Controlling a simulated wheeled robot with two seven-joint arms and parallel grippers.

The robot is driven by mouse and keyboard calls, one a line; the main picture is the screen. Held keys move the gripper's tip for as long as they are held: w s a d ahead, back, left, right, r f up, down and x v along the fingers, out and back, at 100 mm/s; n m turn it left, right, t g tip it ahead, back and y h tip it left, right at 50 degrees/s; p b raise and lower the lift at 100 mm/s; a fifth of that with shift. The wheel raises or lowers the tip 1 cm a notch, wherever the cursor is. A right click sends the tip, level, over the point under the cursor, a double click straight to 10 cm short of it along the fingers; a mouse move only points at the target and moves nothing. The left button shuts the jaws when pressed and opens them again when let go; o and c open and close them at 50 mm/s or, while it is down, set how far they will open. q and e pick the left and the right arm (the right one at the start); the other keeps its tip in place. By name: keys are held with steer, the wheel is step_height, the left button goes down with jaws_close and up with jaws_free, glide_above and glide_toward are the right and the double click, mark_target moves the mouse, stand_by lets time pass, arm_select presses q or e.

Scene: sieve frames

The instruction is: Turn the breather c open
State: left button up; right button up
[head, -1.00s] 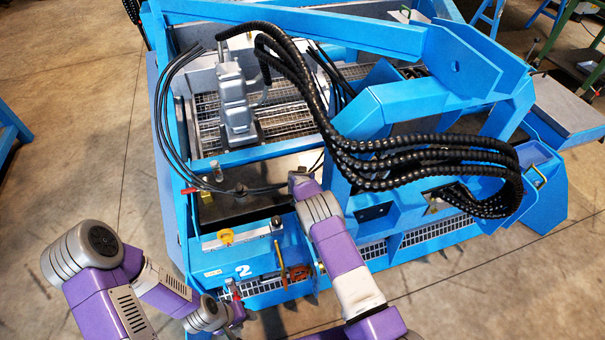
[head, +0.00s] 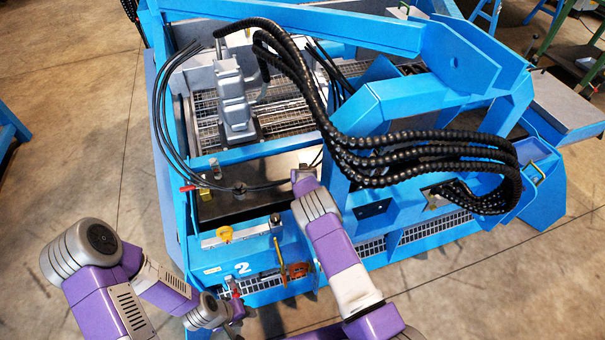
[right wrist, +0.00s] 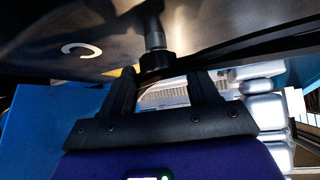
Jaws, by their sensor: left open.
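In the right wrist view, breather c (right wrist: 156,62) is a dark round cap on a grey metal stem, beside a white letter C on a shiny dark panel. My right gripper (right wrist: 163,75) has its two dark fingers spread, one to each side of the cap. A gap shows between the cap and each finger. I cannot tell how deep the cap sits between them. In the head view my right arm hides breather c. My left gripper (head: 236,297) is open, low at the front of the blue machine, small and partly hidden by its own wrist.
The blue frame (head: 290,28) carries thick black hoses (head: 420,160) that hang close to my right arm. A grey motor unit (head: 234,98) stands over the mesh. The floor at left is clear.

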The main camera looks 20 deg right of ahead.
steer(key=shift+o, duration=0.6)
steer(key=shift+s+a, duration=0.1)
steer(key=shift+s, duration=0.05)
steer(key=shift+s+a+r+p, duration=0.15)
steer(key=shift+s+r+p, duration=0.05)
steer(key=shift+s+p, duration=0.15)
steer(key=p+v, duration=0.1)
steer(key=v, duration=0.4)
steer(key=shift+w+r, duration=0.2)
steer(key=shift+p+v, duration=0.35)
steer(key=shift+v, duration=0.45)
